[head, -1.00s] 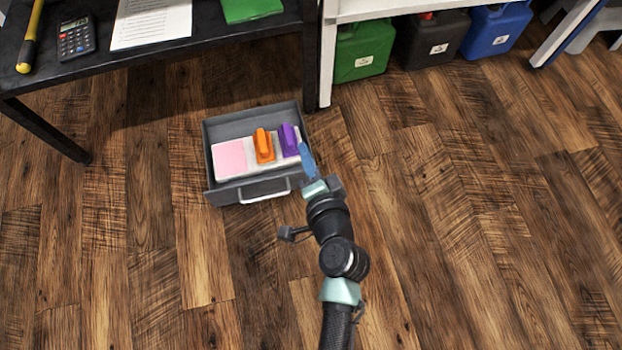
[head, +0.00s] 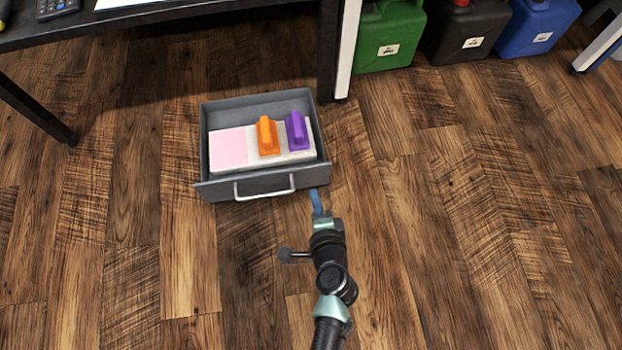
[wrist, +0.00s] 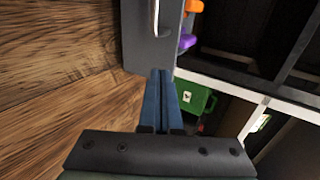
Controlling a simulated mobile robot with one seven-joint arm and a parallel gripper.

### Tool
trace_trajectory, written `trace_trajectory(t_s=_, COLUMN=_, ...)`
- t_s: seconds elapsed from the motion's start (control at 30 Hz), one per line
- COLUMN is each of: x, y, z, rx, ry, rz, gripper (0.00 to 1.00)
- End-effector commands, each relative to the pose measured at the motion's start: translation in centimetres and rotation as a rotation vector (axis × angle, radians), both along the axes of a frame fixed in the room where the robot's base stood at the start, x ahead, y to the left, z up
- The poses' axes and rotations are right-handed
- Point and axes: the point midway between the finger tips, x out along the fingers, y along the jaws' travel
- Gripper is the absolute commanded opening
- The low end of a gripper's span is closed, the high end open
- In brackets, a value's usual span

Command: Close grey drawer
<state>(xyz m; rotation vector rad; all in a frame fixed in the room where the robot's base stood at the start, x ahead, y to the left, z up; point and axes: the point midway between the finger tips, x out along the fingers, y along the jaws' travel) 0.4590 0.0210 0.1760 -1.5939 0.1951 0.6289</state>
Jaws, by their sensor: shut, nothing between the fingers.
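The grey drawer (head: 215,187) stands pulled out below the dark desk in the head view, its silver handle (head: 264,189) on the front panel. Inside lie a white slab with a pink sheet (head: 229,148), an orange object (head: 267,136) and a purple object (head: 297,131). My gripper (head: 316,197) is shut and empty, at the right end of the drawer front. In the wrist view its blue fingers (wrist: 160,92) lie together near the end of the grey front panel (wrist: 148,45). I cannot tell whether they touch it.
The dark desk (head: 150,25) with a calculator (head: 57,8) is behind the drawer, its leg (head: 328,50) close to the right. Green (head: 390,38), black (head: 465,32) and blue (head: 538,28) canisters stand at the back right. The wooden floor in front and right is clear.

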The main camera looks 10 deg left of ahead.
Motion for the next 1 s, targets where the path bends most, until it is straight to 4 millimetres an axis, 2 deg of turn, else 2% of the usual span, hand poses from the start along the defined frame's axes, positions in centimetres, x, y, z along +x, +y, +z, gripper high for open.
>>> trace_trajectory(t_s=0.03, x=1.1, y=0.2, z=-1.0, rx=0.001, ry=-0.003, rz=0.000, gripper=0.00)
trace_trajectory(t_s=0.1, x=2.2, y=0.6, z=-1.6, rx=0.000, ry=-0.003, rz=0.000, gripper=0.00)
trace_trajectory(t_s=0.2, x=3.8, y=1.0, z=-1.3, rx=-0.001, ry=-0.004, rz=-0.001, gripper=0.00)
trace_trajectory(t_s=0.4, x=5.5, y=1.5, z=-1.2, rx=-0.001, ry=-0.001, rz=0.000, gripper=0.00)
trace_trajectory(t_s=1.0, x=5.9, y=2.2, z=-1.0, rx=0.000, ry=0.001, rz=0.001, gripper=0.00)
